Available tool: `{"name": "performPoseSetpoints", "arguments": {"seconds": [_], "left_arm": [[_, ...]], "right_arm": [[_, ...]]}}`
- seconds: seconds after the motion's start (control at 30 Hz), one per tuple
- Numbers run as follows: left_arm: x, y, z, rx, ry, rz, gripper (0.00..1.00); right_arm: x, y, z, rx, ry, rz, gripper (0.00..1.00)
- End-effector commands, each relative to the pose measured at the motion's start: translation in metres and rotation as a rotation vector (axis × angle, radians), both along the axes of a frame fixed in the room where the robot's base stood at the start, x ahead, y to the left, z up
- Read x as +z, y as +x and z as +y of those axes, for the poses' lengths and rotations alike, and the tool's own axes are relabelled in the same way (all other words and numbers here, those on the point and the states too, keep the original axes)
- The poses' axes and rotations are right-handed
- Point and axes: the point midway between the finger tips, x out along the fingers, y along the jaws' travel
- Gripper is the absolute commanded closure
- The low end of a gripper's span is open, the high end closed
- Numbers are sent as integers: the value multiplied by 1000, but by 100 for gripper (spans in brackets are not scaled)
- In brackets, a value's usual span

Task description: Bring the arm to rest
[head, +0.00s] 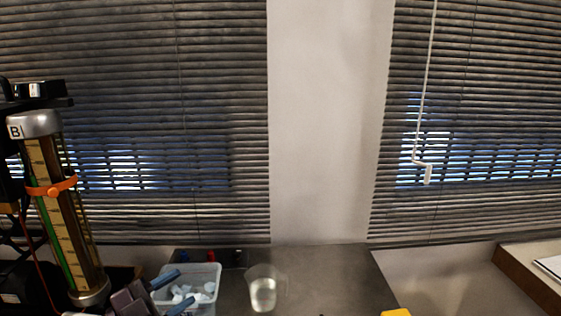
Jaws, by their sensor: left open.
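My left gripper (173,291) is at the bottom left of the head view. Its two blue-tipped fingers are apart, with nothing seen held between them. It overlaps the left side of a clear bin (214,275) in the picture; I cannot tell whether they touch. The gauge column marked B (54,196) stands tilted in the picture to the left of the gripper. It has a green strip, a scale and an orange collar (53,190). My right gripper is not in view.
The bin holds several whitish pieces. A clear beaker (263,292) with pale contents stands right of it on the grey table (335,275). A yellow object (396,312) is cut off at the bottom edge. A wooden-edged surface (530,275) is at right. Blinds hang behind.

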Motion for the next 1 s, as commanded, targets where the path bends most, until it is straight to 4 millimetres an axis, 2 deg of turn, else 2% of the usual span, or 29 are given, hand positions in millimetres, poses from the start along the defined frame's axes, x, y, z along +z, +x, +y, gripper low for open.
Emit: {"name": "performPoseSetpoints", "arguments": {"seconds": [0.1,0.2,0.4,0.57,0.7,0.83,1.0], "left_arm": [[13,-4,17,162,-150,-46,55],[17,-7,38,319,-254,-51,55],[2,-17,84,656,-391,36,55],[-30,-35,118,916,-427,201,55],[-69,-61,137,1106,-405,409,55],[-107,-93,143,1232,-343,645,55],[-151,-141,136,1298,-218,967,55]], "right_arm": [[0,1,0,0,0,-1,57],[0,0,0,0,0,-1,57],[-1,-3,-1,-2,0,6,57],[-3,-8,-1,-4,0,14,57],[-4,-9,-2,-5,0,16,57],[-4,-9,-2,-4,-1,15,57],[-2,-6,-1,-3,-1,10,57]]}}
